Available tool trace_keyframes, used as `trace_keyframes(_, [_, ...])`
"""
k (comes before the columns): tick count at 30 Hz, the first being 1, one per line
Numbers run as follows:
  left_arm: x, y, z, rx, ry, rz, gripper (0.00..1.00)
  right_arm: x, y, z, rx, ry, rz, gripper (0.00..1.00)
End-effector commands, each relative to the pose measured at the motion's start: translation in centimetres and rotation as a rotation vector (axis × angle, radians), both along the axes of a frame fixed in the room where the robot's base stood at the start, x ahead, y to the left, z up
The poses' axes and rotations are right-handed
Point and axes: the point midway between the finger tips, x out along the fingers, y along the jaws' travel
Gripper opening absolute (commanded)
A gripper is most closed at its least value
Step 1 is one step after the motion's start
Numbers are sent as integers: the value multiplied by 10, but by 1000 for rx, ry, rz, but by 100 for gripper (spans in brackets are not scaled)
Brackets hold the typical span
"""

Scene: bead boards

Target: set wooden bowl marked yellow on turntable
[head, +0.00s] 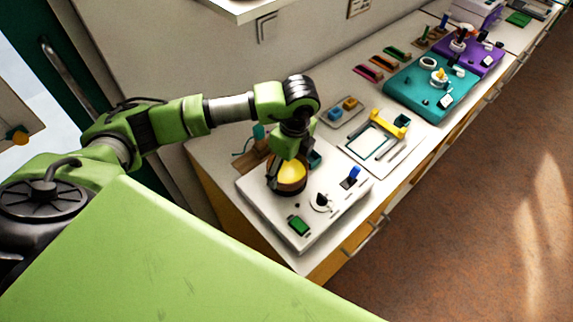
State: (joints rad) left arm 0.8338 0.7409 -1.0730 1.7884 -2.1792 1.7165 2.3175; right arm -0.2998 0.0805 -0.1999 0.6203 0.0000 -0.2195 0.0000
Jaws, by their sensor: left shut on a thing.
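The wooden bowl marked yellow (292,175) shows a yellow inside and a dark brown side. It is over the back left part of a white board (300,241). My left gripper (287,158) points down at the bowl and is shut on its rim; the fingertips are small and partly hidden. I cannot tell whether the bowl touches what is under it. A small round white and black piece (320,202) sits on the board right of the bowl. I cannot make out the turntable for certain; the bowl and gripper hide that part of the board. My right gripper is not in view.
A green block (298,224) and a blue peg (353,174) stand on the white board. Behind are a grey tray with blue and yellow pieces (343,110), a white frame with a yellow bar (382,137), a teal board (412,96) and a purple board (482,60).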

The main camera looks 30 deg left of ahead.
Motion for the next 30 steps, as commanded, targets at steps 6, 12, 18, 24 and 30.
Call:
trace_keyframes(6, [0, 0, -1, -1, -1, 0, 47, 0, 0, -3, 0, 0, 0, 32])
trace_keyframes(12, [0, 0, -1, 0, -1, -1, 94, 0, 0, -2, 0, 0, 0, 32])
trace_keyframes(18, [0, 0, -1, 0, 0, 0, 94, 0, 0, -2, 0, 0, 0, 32])
trace_keyframes(24, [0, 0, 2, 0, 0, 0, 94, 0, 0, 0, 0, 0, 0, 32])
trace_keyframes(30, [0, 0, 19, 0, 0, 0, 94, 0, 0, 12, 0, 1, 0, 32])
